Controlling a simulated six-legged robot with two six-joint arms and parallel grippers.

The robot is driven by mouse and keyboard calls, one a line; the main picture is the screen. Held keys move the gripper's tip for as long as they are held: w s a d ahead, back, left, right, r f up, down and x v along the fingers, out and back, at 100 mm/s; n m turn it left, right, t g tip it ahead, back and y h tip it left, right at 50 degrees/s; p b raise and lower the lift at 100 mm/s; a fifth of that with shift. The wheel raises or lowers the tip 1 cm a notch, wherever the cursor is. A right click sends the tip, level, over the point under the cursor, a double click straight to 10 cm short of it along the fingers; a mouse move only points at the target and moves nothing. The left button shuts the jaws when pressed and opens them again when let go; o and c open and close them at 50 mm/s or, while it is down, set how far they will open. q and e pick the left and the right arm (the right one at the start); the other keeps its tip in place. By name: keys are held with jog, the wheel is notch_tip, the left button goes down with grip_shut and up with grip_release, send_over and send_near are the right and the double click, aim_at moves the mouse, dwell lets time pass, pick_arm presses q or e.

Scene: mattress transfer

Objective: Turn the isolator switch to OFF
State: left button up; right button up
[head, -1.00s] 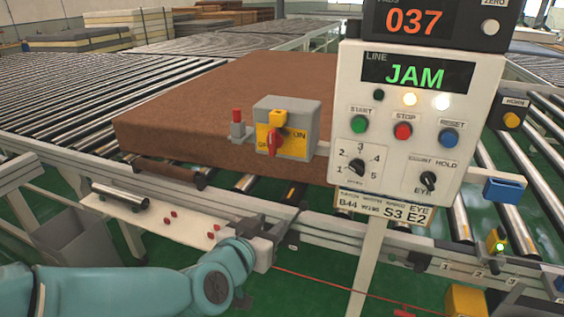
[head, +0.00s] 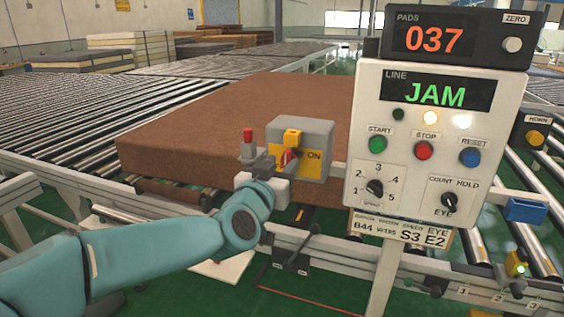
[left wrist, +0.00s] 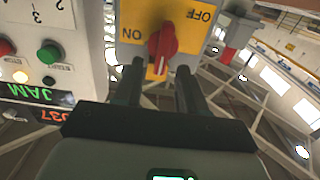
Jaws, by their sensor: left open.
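The isolator switch (head: 318,135) is a grey box with a yellow plate and a red handle, mounted before the brown mattress. In the left wrist view its red handle (left wrist: 163,46) shows upside down, between the ON label at left and the OFF label at upper right. My left gripper (head: 274,162) is at the front of the switch, partly covering the handle and the OFF side in the head view. In the left wrist view my left gripper (left wrist: 157,72) is open, its two dark fingers on either side below the handle. Contact with the handle cannot be told.
A control panel (head: 400,150) reading JAM stands close to the right of the switch, under a counter (head: 455,40) showing 037. A red-topped post (head: 248,142) stands just left of the switch. The mattress (head: 200,125) lies on the roller conveyor behind.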

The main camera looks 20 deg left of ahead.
pick_arm(q)
jog(key=shift+w, duration=1.05)
jog(key=shift+c, duration=0.3)
grip_shut()
